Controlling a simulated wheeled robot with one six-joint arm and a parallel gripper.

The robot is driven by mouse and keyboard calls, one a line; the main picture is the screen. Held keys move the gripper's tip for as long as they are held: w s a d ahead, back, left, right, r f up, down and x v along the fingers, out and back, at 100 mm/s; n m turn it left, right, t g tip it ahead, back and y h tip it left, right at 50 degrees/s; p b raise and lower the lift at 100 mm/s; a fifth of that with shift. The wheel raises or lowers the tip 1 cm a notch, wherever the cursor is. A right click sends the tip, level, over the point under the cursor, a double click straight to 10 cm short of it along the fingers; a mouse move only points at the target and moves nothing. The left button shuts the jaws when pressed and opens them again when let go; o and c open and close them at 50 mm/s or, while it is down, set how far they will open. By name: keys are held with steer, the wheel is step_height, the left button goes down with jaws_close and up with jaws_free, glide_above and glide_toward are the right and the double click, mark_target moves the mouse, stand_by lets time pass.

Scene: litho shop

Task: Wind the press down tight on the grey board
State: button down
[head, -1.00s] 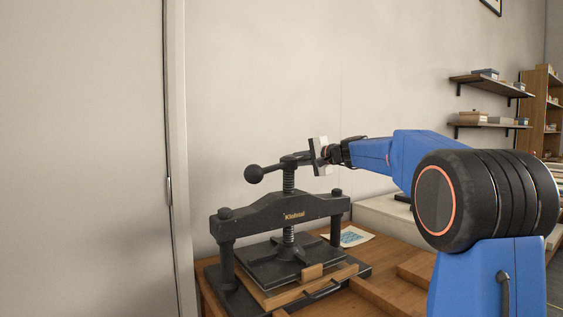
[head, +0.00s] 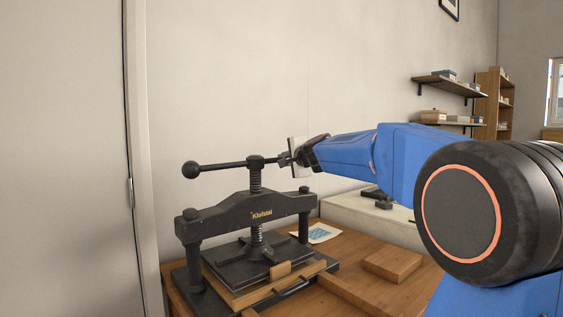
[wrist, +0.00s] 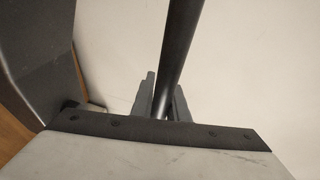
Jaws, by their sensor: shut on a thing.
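The black screw press (head: 248,212) stands on the wooden bench, with a bar handle (head: 222,166) across the top of its screw. A round knob ends the bar at the left. My gripper (head: 285,159) is at the bar's right end. In the wrist view, the dark bar (wrist: 180,60) runs between the two fingers of my gripper (wrist: 160,100), which are shut on it. The platen (head: 240,268) is low, above a wooden board with a small block at its front. No grey board can be made out; the platen hides what lies under it.
A wooden block (head: 392,264) lies on the bench (head: 345,255) to the right of the press. A sheet with a blue print (head: 322,233) lies behind it. A pale wall stands close behind, with shelves (head: 445,84) at the right.

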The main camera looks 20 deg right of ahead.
steer(key=shift+s+r, duration=0.25)
steer(key=shift+r, duration=0.45)
steer(key=c, duration=1.7)
jaws_free()
steer(key=shift+s+r, duration=0.1)
steer(key=shift+c, duration=0.2)
steer(key=shift+f, duration=0.25)
steer(key=s+r, duration=0.3)
steer(key=s, duration=1.4)
steer(key=shift+d, duration=0.25)
